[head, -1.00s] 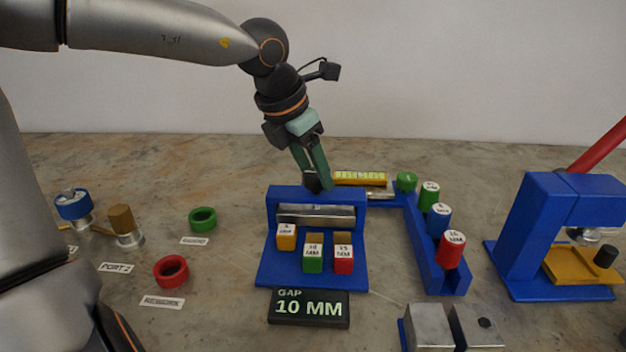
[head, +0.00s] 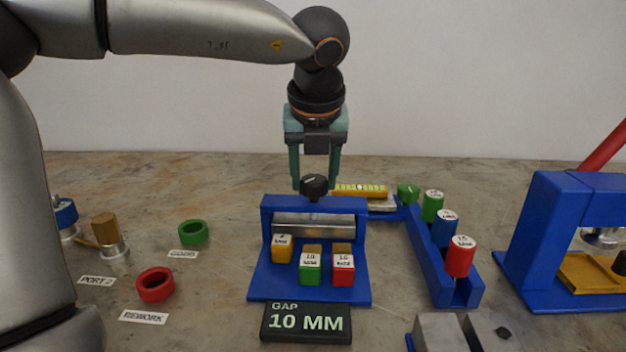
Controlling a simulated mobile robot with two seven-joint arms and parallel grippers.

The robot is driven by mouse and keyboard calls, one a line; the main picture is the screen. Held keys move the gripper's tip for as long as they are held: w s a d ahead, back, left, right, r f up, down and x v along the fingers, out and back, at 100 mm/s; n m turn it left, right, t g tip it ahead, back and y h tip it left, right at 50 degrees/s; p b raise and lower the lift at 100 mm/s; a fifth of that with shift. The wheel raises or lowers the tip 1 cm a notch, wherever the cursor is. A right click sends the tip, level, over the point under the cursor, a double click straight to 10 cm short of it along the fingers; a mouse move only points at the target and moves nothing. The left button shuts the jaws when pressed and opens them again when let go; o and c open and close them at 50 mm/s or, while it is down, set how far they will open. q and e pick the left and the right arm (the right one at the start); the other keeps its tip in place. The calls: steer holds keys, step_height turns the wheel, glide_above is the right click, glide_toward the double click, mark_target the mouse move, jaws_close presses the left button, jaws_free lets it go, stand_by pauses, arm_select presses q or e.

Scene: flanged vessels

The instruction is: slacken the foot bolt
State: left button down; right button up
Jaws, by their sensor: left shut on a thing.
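A black round knob (head: 315,187) stands at the top rear edge of a blue fixture (head: 311,288) in the middle of the table. Nothing in view is labelled as the foot bolt; this knob is the bolt-like part at my gripper. My left gripper (head: 315,184) points straight down, with one green finger on each side of the knob, and is shut on it. A metal bar (head: 313,226) lies across the fixture below the knob. A dark display (head: 306,323) in front reads "GAP 10 MM". My right gripper is not in view.
Yellow, green and red labelled blocks (head: 310,268) stand on the fixture. A blue rack (head: 440,270) with coloured cylinders is to its right, and a blue press (head: 538,230) with a red lever farther right. Green (head: 193,232) and red (head: 155,285) rings lie left.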

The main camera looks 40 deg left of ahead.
arm_select(q)
steer(key=n+g, duration=0.1)
steer(key=n, duration=0.2)
steer(key=shift+w+d+n+y, duration=0.1)
steer(key=shift+n+y, duration=0.3)
steer(key=shift+n+g+p, duration=0.5)
steer(key=shift+n+p, duration=0.1)
steer(key=shift+n, duration=0.5)
steer(key=shift+w+n+g+p, duration=0.1)
steer(key=shift+n+g+p, duration=0.25)
steer(key=shift+n, duration=0.55)
steer(key=shift+c, duration=1.3)
jaws_free()
steer(key=shift+y, duration=0.3)
steer(key=shift+r, duration=0.1)
